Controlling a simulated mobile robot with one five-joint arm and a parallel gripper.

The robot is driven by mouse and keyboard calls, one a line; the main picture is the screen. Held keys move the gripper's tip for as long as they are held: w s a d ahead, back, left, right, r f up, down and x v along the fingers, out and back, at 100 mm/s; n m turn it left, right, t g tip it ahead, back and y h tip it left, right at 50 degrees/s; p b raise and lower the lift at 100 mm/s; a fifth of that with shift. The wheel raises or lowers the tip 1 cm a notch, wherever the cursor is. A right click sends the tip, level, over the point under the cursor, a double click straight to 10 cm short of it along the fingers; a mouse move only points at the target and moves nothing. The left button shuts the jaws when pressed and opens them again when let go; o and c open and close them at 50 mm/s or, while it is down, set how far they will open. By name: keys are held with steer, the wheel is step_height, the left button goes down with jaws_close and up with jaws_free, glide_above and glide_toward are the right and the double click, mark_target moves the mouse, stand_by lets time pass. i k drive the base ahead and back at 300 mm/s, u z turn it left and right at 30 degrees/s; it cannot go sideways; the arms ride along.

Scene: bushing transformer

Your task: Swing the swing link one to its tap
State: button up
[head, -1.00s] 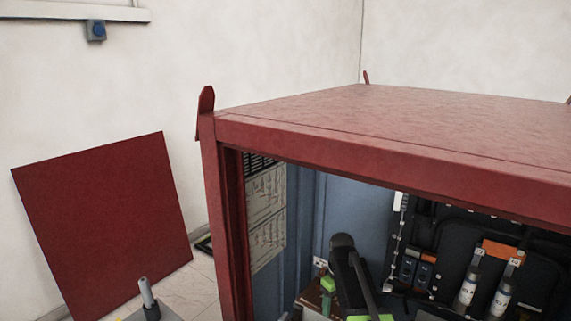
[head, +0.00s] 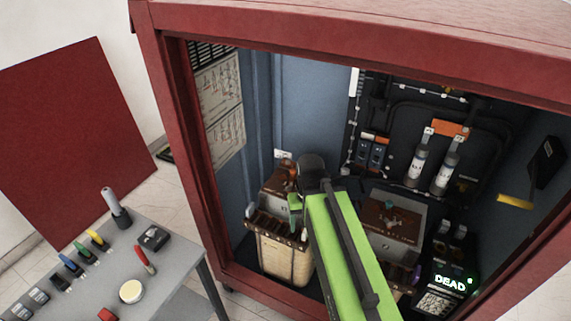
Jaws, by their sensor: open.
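A left transformer unit (head: 284,262) with a tan winding stands inside the red cabinet. A brown terminal strip (head: 268,225) with small posts runs along its front. A second unit (head: 397,218) stands to the right, with a brown face and a small teal part. I cannot pick out swing link one or its tap; they are too small or covered. My green arm reaches into the cabinet between the units. The end of my gripper (head: 296,206), a small green part, shows above the left unit's strip. It is open and holds nothing that I can see; its fingertips are largely hidden.
The cabinet's red frame (head: 192,180) borders the opening on the left. Fuses (head: 417,166) and a meter reading DEAD (head: 452,281) are at the right inside. A grey tool table (head: 181,258) stands at the front left. A loose red panel (head: 75,140) leans behind it.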

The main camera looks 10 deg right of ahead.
mark_target(293, 172)
steer(key=u, duration=0.2)
steer(key=k, duration=1.15)
steer(key=u, duration=0.95)
steer(key=i, duration=1.6)
steer(key=z, duration=0.4)
steer(key=k, duration=0.75)
steer(key=z, duration=0.1)
steer(key=i, duration=0.95)
steer(key=u, duration=0.1)
